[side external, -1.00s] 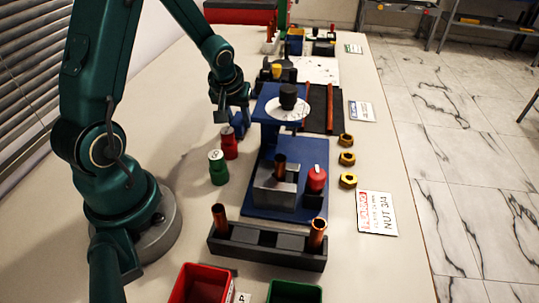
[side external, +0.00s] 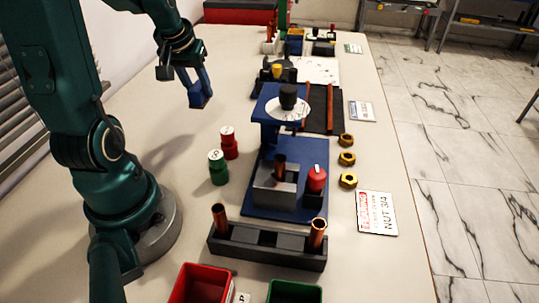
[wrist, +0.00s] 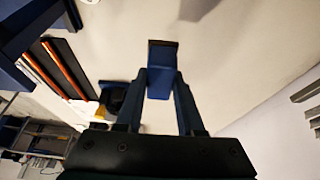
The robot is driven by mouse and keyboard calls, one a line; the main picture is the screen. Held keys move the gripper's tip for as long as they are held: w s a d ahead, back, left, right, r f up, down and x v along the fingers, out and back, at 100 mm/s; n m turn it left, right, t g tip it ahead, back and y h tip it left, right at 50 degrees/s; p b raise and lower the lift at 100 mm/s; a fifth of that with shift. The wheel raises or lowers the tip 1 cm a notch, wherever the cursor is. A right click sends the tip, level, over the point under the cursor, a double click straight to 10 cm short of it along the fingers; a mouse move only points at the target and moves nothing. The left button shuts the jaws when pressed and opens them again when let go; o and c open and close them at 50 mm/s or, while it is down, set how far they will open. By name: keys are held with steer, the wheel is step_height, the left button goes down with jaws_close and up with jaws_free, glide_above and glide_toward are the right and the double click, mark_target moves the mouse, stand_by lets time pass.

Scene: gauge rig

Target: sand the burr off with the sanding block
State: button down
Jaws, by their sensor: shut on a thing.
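My gripper (side external: 196,84) is shut on a small blue block with a dark face, which I take to be the sanding block (side external: 200,98). It is held above the table, left of the blue gauge stand. In the wrist view the sanding block (wrist: 162,82) sits between the two fingertips (wrist: 160,90). A copper tube (side external: 279,165) stands upright in the grey block of the gauge stand (side external: 288,207). Two more copper tubes (side external: 220,217) (side external: 317,234) stand in the black rack (side external: 265,247). I cannot make out a burr on any piece.
Red (side external: 229,143) and green (side external: 217,168) cylinders stand left of the gauge stand. Several brass nuts (side external: 347,158) lie to its right, by a label card (side external: 376,213). A red bin (side external: 200,284) and a green bin (side external: 294,292) are at the front. The table's left side is largely clear.

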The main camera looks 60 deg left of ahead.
step_height(320, 180, up, 12)
steer(key=s+a, duration=0.2)
steer(key=s, duration=0.1)
steer(key=m+h, duration=0.6)
steer(key=m, duration=1.2)
glide_above(283, 159)
step_height(283, 159, down, 4)
steer(key=shift+s+a+f, duration=0.1)
steer(key=shift+s, duration=0.05)
steer(key=shift+f, duration=2.3)
steer(key=shift+f, duration=0.6)
